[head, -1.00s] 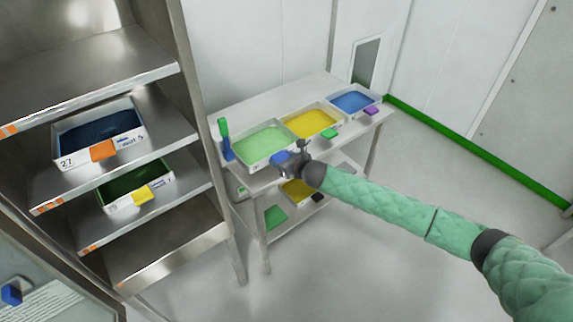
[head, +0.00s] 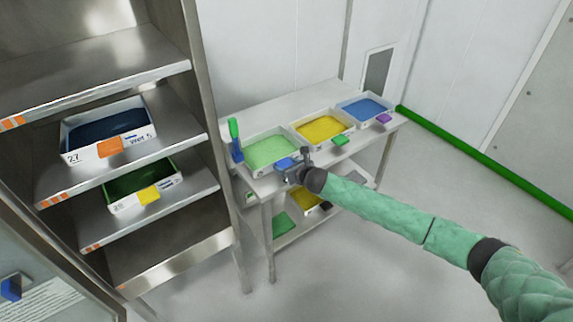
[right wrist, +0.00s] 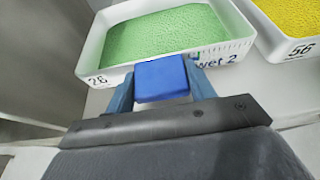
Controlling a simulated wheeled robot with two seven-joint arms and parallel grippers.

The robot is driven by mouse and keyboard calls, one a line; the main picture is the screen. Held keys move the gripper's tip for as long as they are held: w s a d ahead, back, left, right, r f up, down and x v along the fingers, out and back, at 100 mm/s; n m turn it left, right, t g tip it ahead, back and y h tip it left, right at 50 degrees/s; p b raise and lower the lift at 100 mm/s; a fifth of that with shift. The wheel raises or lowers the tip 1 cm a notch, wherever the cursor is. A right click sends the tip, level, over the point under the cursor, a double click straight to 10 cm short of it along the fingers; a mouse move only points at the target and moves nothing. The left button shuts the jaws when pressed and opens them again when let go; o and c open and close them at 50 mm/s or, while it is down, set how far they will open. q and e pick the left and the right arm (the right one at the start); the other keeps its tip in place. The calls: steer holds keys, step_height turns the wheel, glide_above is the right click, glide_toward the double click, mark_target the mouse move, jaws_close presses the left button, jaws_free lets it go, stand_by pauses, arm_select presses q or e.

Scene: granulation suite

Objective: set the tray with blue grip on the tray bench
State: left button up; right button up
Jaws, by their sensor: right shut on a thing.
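The tray with blue grip (head: 268,150) is white, holds light green granules, and rests on or just at the top of the tray bench (head: 270,118) at its left end. Its blue grip (head: 284,163) faces me. My right gripper (head: 290,168) is at that grip. In the right wrist view the blue grip (right wrist: 162,80) sits between the fingers, which are shut on it, and the tray (right wrist: 165,36) shows number 26. Whether the tray's underside touches the bench is hidden. My left gripper is not in view.
A tray of yellow granules with a green grip (head: 322,128) and a blue-filled tray with a purple grip (head: 363,108) stand to the right. A green-and-blue upright object (head: 235,140) stands at the left corner. A steel rack (head: 110,70) holds two trays.

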steer(key=shift+f, duration=0.1)
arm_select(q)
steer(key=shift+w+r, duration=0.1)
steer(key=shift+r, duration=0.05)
arm_select(e)
steer(key=o, duration=1.3)
steer(key=shift+c, duration=0.2)
steer(key=shift+f, duration=0.1)
steer(key=shift+s+d, duration=0.1)
steer(key=shift+s+d+b, duration=0.15)
steer(key=shift+s+b, duration=0.1)
steer(key=shift+b, duration=0.05)
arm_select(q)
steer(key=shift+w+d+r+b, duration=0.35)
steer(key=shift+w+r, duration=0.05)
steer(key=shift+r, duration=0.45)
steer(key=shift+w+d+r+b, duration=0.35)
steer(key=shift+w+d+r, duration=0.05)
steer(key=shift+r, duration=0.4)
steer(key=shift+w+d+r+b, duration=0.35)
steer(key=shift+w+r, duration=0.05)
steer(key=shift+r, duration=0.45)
arm_select(e)
steer(key=v, duration=0.7)
